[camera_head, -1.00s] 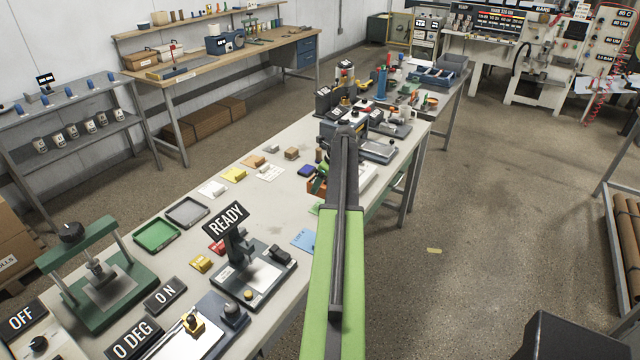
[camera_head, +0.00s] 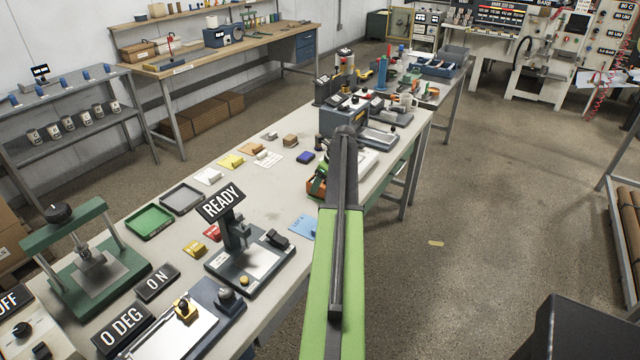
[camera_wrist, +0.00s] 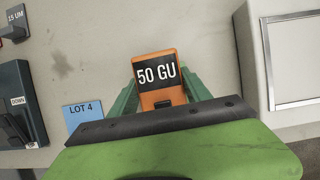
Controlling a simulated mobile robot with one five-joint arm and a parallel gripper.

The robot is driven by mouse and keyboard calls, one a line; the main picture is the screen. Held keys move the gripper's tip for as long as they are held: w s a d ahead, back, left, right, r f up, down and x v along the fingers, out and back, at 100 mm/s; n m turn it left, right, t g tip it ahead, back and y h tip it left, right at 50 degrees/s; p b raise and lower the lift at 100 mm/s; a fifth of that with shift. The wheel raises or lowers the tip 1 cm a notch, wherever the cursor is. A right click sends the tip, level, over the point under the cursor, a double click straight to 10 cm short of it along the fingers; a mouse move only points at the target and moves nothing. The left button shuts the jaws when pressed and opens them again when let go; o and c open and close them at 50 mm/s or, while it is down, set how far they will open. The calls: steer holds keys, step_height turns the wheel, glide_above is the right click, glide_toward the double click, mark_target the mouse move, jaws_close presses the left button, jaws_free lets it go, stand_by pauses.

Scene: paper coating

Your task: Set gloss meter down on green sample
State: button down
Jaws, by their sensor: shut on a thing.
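The gloss meter (camera_wrist: 157,92) is an orange block with a dark "50 GU" display. In the wrist view it sits between the green fingers of my gripper (camera_wrist: 158,80), which is shut on it. In the head view the orange meter (camera_head: 315,187) shows just left of my arm, partly hidden by it, over the near long bench. I cannot tell its height above the bench.
A blue "LOT 4" card (camera_wrist: 83,115) lies on the bench left of the meter. A pale box-like device (camera_wrist: 262,60) stands close on the right. A stand with a "READY" sign (camera_head: 240,240) stands nearer. Pale bench top is bare around the meter.

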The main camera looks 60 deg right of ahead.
steer(key=shift+f, duration=0.1)
stand_by(0.3)
steer(key=shift+c, duration=2)
jaws_free()
steer(key=p+v, duration=1.6)
steer(key=v, duration=0.1)
steer(key=shift+r, duration=0.3)
steer(key=shift+a, duration=0.1)
